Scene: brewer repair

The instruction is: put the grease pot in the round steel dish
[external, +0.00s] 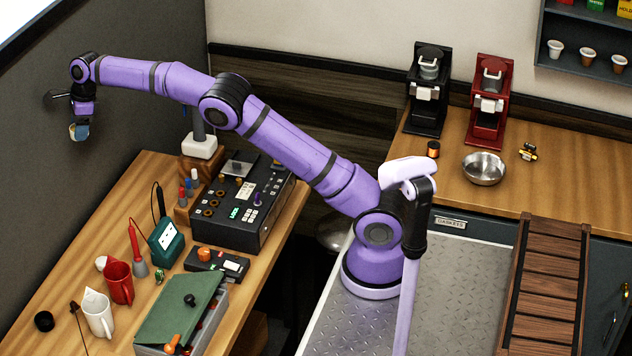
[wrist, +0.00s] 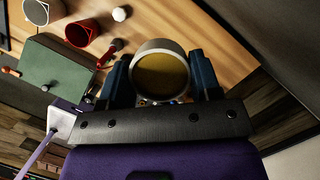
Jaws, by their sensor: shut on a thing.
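The grease pot (wrist: 161,75), a round pot with a pale rim and a yellowish-brown face, is between the two blue fingers of my gripper (wrist: 163,82) in the wrist view. My gripper is shut on it. In the external view my gripper (external: 79,130) is high at the far left, near the dark wall, and the pot shows only as a small tan patch. The round steel dish (external: 484,168) sits on the wooden counter at the right, far from my gripper. It looks empty.
The left bench holds a red mug (external: 118,283), a white mug (external: 98,314), a green-lidded box (external: 183,311) and a black control unit (external: 241,204). Black (external: 427,93) and red (external: 489,103) brewers stand behind the dish. A small orange-topped jar (external: 433,149) is left of it.

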